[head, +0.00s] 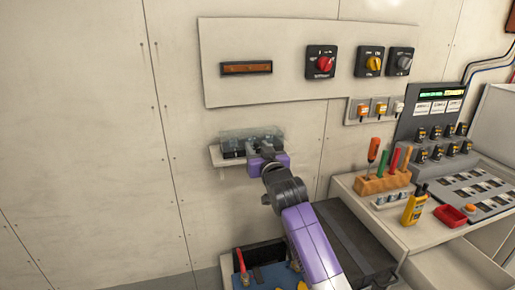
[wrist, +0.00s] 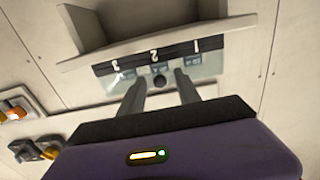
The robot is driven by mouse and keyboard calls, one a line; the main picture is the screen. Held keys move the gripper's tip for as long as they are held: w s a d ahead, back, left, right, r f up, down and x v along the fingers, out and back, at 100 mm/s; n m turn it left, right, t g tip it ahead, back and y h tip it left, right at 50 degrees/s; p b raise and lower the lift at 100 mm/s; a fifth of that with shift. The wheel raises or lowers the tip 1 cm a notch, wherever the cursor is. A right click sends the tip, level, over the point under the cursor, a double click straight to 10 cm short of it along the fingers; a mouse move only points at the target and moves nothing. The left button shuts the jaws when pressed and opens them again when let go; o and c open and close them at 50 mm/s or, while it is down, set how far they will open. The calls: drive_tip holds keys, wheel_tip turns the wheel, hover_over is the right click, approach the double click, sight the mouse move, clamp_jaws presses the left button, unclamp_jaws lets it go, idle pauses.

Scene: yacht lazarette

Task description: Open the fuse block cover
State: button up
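The fuse block (head: 233,148) sits on a small wall shelf, with a clear cover (head: 246,133) over it. In the wrist view the fuse block (wrist: 118,69) appears upside down, with a dark strip marked 1, 2 and 3.
The shelf (head: 217,157) juts from the wall under the block. A switch panel (head: 290,85) is above. To the right, a bench holds a wooden tool rack (head: 383,184), a yellow meter (head: 414,206) and a red tray (head: 450,215). The wall to the left is bare.

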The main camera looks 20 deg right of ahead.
drive_tip(key=shift+c, duration=0.3)
clamp_jaws()
idle(1.1)
